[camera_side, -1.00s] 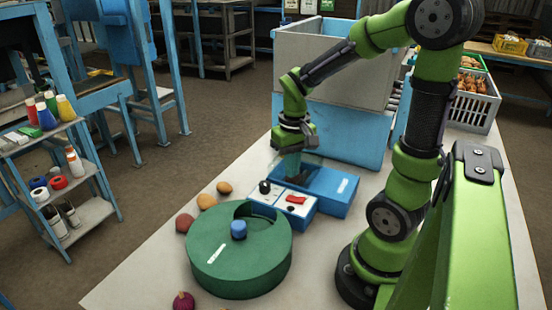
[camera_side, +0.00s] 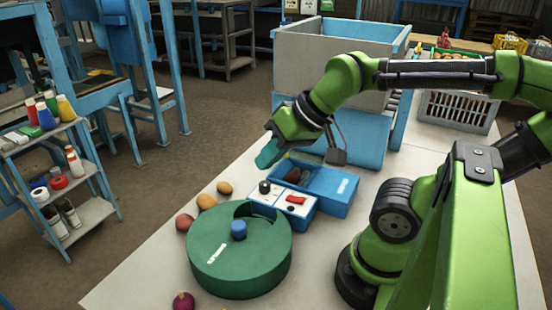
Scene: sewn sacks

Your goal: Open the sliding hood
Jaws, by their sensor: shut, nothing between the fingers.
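A long blue box (camera_side: 343,187) with a white label lies on the table. Its top shows an opening at the left, with brown items (camera_side: 294,175) inside. Which part is the sliding hood I cannot tell for sure. A white-topped panel (camera_side: 283,200) with a black knob and a red switch adjoins the box's near side. My gripper (camera_side: 267,157), with teal fingers, is shut and empty. It is tilted, above and to the left of the box's far end, and appears apart from it.
A green drum (camera_side: 238,265) with a blue knob (camera_side: 238,230) stands nearer, with several round vegetables (camera_side: 207,201) at its left. A large grey bin (camera_side: 300,50) stands behind. A crate (camera_side: 457,111) is at the back right.

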